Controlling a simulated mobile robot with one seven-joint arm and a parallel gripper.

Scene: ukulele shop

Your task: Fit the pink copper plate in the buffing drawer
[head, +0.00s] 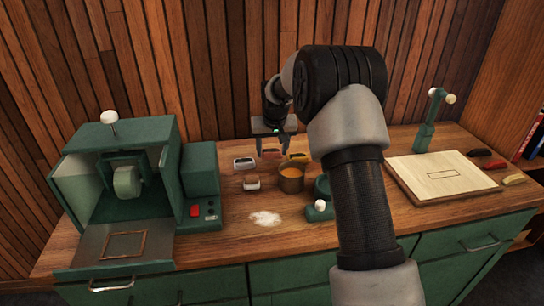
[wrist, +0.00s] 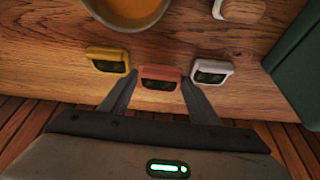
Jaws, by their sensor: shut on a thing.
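The pink copper plate (wrist: 160,73) is a small rounded block with a dark window, between my fingertips in the wrist view. In the head view it is a small reddish patch (head: 271,153) at the back of the bench, partly hidden by the fingers. My gripper (head: 273,149) points down and is shut on the plate; the fingers also show in the wrist view (wrist: 158,80). I cannot tell whether the plate touches the bench. The buffing drawer (head: 100,262) is pulled out below the green buffing machine (head: 122,175) at the left, with a copper-coloured rectangular outline on its floor.
A yellow plate (wrist: 108,61) and a white plate (wrist: 212,71) flank the pink one closely. A copper pot (head: 291,180), a small brush-like block (head: 252,183) and white powder (head: 265,218) lie in front. A pale board (head: 430,175) is at the right.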

